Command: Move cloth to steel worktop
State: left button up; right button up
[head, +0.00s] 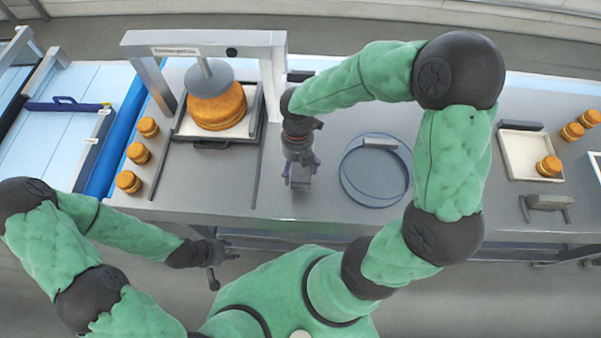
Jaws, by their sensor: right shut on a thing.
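My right gripper (300,168) reaches down over the steel worktop (330,205), left of the round grey-blue ring. It is shut on a small grey piece (300,180) that looks like the folded cloth, mostly hidden by the fingers. I cannot tell whether this piece touches the worktop. My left gripper (226,263) is in front of the worktop's near edge, with its fingers apart and nothing between them.
A press frame (205,42) stands over a big orange-brown round cake (217,108) on a tray. Several small rounds line the left edge. The ring (347,180) lies right of my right gripper. A pale tray (519,165) with a small round sits further right.

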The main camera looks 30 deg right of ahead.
aim_at(301, 168)
jog(key=shift+s+d+f, duration=0.15)
jog(key=shift+d+f, duration=0.2)
jog(key=shift+f, duration=0.15)
jog(key=shift+d+f+b, duration=0.1)
jog(key=shift+f+b, duration=0.25)
jog(key=shift+f, duration=1.25)
jog(key=o, duration=1)
jog(key=shift+f, duration=0.15)
jog(key=shift+o, duration=0.2)
jog(key=r, duration=0.4)
jog(key=w+r+p, duration=0.1)
jog(key=r, duration=0.3)
jog(key=d+r+p, duration=0.1)
jog(key=r, duration=0.3)
jog(key=shift+w+r, duration=0.15)
jog(key=shift+w, duration=0.15)
